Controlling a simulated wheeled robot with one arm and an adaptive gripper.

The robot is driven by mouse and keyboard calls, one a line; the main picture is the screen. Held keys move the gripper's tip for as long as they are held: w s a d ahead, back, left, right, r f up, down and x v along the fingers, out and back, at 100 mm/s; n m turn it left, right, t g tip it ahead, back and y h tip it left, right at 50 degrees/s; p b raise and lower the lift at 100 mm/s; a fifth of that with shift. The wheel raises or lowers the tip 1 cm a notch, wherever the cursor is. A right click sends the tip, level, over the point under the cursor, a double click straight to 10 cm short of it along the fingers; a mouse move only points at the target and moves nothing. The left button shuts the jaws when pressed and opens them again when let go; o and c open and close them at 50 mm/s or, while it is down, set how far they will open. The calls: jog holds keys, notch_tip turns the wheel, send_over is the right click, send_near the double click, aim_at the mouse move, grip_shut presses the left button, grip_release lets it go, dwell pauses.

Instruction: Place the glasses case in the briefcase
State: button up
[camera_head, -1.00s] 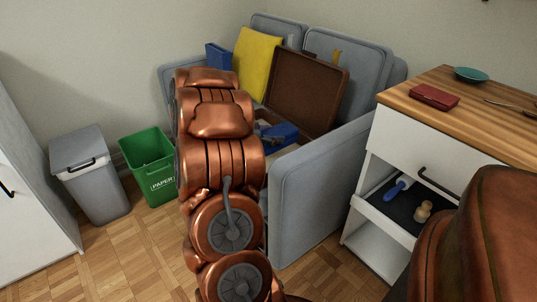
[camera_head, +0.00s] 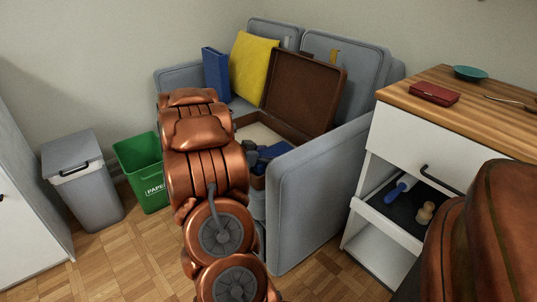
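The open brown briefcase (camera_head: 303,90) lies on the grey sofa, its lid raised toward the backrest. A blue object (camera_head: 273,151), which could be the glasses case, is at the near part of the briefcase, tilted. I cannot tell whether it rests on the bottom. My gripper (camera_head: 252,153) is dark grey, right beside the blue object at its left, over the near left part of the briefcase. My copper arm hides part of it, and its fingers are too small and covered to read. A dark red case-like box (camera_head: 434,94) lies on the wooden cabinet top.
The sofa's right armrest (camera_head: 318,190) stands between the briefcase and the white cabinet with its open drawer (camera_head: 408,208). A yellow cushion (camera_head: 252,66) and a blue binder (camera_head: 216,75) are behind. Green (camera_head: 143,170) and grey (camera_head: 84,185) bins stand left.

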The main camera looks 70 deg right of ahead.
jog(key=o, duration=0.4)
jog(key=shift+o, duration=0.2)
jog(key=shift+r, duration=0.1)
jog(key=shift+r, duration=0.15)
jog(key=p+v, duration=0.5)
jog(key=v, duration=0.5)
jog(key=shift+w+a, duration=0.25)
jog(key=shift+w, duration=0.05)
jog(key=shift+w+a+r, duration=0.25)
jog(key=shift+w+a, duration=0.1)
jog(key=shift+a, duration=0.2)
